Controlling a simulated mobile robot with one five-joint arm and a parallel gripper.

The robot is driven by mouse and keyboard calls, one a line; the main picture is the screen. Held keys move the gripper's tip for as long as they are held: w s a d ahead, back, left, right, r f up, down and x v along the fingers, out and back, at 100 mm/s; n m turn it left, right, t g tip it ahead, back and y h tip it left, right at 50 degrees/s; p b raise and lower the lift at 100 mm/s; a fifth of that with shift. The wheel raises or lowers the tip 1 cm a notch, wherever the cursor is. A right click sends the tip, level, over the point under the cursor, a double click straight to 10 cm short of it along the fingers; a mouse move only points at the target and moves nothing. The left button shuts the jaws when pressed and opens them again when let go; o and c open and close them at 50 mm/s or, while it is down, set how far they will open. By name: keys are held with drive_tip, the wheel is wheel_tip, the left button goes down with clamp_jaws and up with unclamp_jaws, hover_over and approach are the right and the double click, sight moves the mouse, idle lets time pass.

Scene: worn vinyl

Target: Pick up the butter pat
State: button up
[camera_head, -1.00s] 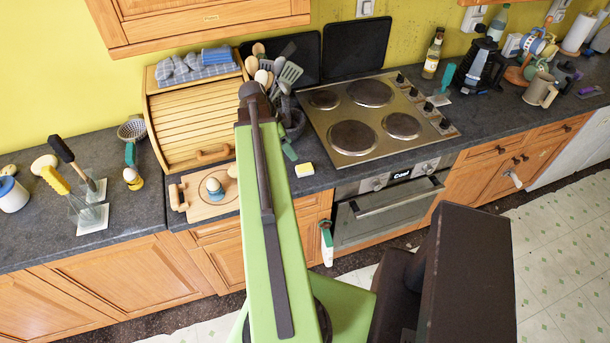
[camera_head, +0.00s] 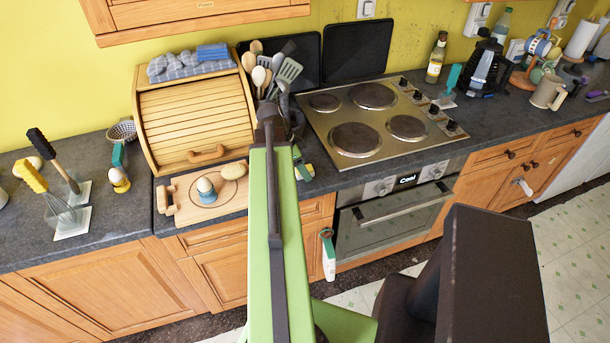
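The butter pat (camera_head: 308,170) is a small pale yellow block on the dark worktop, in front of the hob's left corner. It is partly covered by a narrow green piece just right of my arm, which may be part of my gripper. My green arm reaches up the middle of the view, left of the butter pat. My gripper is mostly hidden behind the arm's far end, so its fingers and whether it touches the butter pat cannot be seen.
A wooden board (camera_head: 182,211) with an egg in a blue cup (camera_head: 206,190) lies left of my arm. A bread bin (camera_head: 196,122) stands behind it. A utensil pot is behind my arm's tip. The hob (camera_head: 340,108) is at the right. Worktop left of the board is partly clear.

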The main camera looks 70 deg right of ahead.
clamp_jaws()
idle(0.3)
drive_tip(key=shift+r, duration=0.15)
drive_tip(key=r+p, duration=0.5)
drive_tip(key=shift+s+a, duration=0.1)
drive_tip(key=shift+s, duration=0.3)
drive_tip(key=s+r+p, duration=0.5)
drive_tip(key=s+p, duration=0.1)
drive_tip(key=s, duration=0.4)
drive_tip(key=shift+s+r, duration=0.3)
drive_tip(key=shift+s, duration=0.05)
